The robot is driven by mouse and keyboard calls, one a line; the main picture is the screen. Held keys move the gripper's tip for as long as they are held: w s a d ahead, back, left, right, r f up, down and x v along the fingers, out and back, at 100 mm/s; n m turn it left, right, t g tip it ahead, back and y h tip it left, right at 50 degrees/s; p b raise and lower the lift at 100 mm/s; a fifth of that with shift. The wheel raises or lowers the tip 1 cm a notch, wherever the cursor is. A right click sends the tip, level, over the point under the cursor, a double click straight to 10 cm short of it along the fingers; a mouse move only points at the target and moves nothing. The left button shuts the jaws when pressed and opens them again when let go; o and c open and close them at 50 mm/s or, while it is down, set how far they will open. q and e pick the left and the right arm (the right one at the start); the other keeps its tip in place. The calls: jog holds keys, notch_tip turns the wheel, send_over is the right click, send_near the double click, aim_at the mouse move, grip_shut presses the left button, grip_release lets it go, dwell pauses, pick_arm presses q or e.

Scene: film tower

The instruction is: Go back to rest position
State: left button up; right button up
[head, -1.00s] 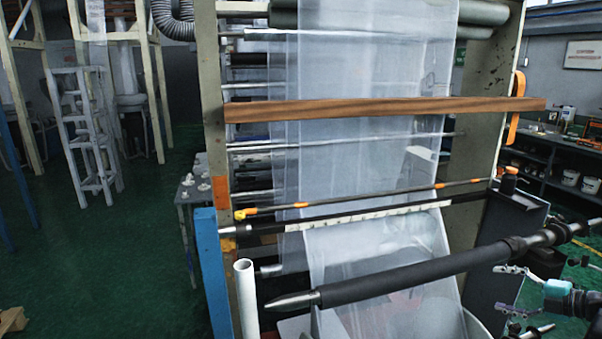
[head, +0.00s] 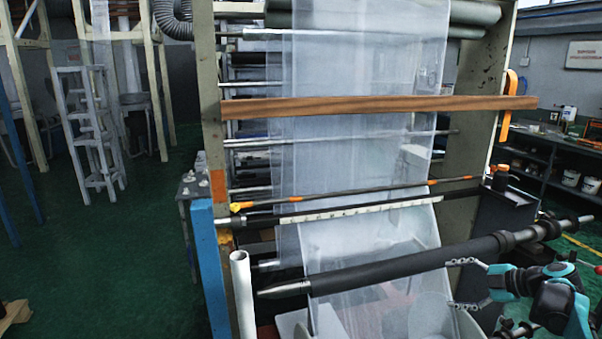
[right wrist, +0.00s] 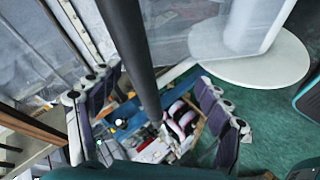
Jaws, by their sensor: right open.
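My right gripper (head: 451,284) is at the lower right of the head view, in front of the film tower. Its two jointed fingers are spread and point left, with nothing held between them. A dark roller (head: 405,268) with a pointed metal left end runs just beside the upper finger; I cannot tell if they touch. In the right wrist view the fingers of the right gripper (right wrist: 157,115) stand wide apart, and a dark bar (right wrist: 128,45) crosses the picture between them. My left gripper is not in view.
Clear film (head: 365,150) hangs down the tower behind a wooden bar (head: 380,105). A white tube (head: 242,290) stands at the lower left of the tower. A shelf (head: 545,165) is at the right. Green floor (head: 100,260) is open at the left.

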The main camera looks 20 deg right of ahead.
jog(key=a+f+m+g+h, duration=0.2)
jog(key=a+m+g, duration=0.35)
jog(key=a, duration=2.05)
jog(key=s+a+f+m+t+h, duration=0.1)
jog(key=s+a+f+m, duration=0.3)
jog(key=s+a, duration=0.3)
jog(key=s+a+f+m+t+h+b, duration=0.1)
jog(key=s+a+f+m, duration=0.3)
jog(key=s+a+m, duration=0.2)
jog(key=shift+s+a+h, duration=0.4)
jog(key=shift+a, duration=0.75)
